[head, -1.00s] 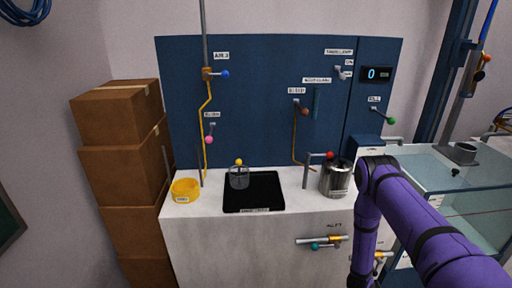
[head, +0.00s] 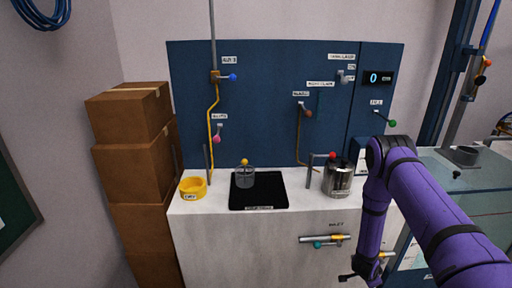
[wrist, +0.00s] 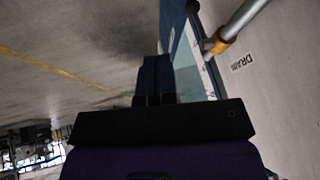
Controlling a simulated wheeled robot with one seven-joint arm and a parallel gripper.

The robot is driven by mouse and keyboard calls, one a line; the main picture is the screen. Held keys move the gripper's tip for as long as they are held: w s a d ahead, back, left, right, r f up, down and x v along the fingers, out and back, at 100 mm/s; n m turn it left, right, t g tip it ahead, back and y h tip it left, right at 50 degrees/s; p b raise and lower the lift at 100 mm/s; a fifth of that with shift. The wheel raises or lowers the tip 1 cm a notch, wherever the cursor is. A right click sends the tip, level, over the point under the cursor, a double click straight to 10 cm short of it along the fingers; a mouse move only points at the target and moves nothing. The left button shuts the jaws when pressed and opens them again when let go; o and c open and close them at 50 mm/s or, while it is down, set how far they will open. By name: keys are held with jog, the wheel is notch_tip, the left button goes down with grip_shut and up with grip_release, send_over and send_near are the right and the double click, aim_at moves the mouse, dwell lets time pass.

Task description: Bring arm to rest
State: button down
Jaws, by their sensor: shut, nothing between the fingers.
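My purple arm (head: 420,205) reaches in from the lower right of the head view and bends at a raised elbow, with its forearm hanging down in front of the white counter. My gripper (head: 352,277) shows as a small dark shape at the bottom edge, low beside the counter front. In the wrist view the dark fingers (wrist: 154,99) are together, with nothing held between them.
The white counter (head: 240,245) carries a yellow ring (head: 193,187), a black mat (head: 273,192) and a metal pot (head: 338,178). Inlet (head: 325,239) and drain (wrist: 218,42) pipes jut from its front. Boxes (head: 133,170) stand left. Floor (wrist: 60,65) is open.

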jog(key=w+a+r+n+t+y, duration=0.1)
jog(key=w+a+r, duration=0.15)
jog(key=r, duration=0.55)
jog(key=w+a+r+n+y, duration=0.1)
jog(key=w+r, duration=0.2)
jog(key=r, duration=0.4)
jog(key=w+a+r+n+t+y, duration=0.1)
jog(key=w+a+r, duration=0.15)
jog(key=r, duration=0.55)
jog(key=s+a+r+n+y, duration=0.1)
jog(key=a+r+n, duration=0.15)
jog(key=r, duration=0.85)
jog(key=s+a+r+n+y, duration=0.1)
jog(key=a+r+n+y, duration=0.15)
jog(key=r, duration=0.85)
jog(key=s+a+r+n, duration=0.2)
jog(key=s+r, duration=0.6)
jog(key=r, duration=0.1)
jog(key=s+a+r+n, duration=0.2)
jog(key=s+r, duration=0.6)
jog(key=r, duration=0.1)
jog(key=s+r+n, duration=0.2)
jog(key=s, duration=0.8)
jog(key=s+r+n, duration=0.2)
jog(key=s+r, duration=0.1)
jog(key=s, duration=0.7)
jog(key=shift+r+h, duration=0.2)
jog(key=shift+h, duration=0.25)
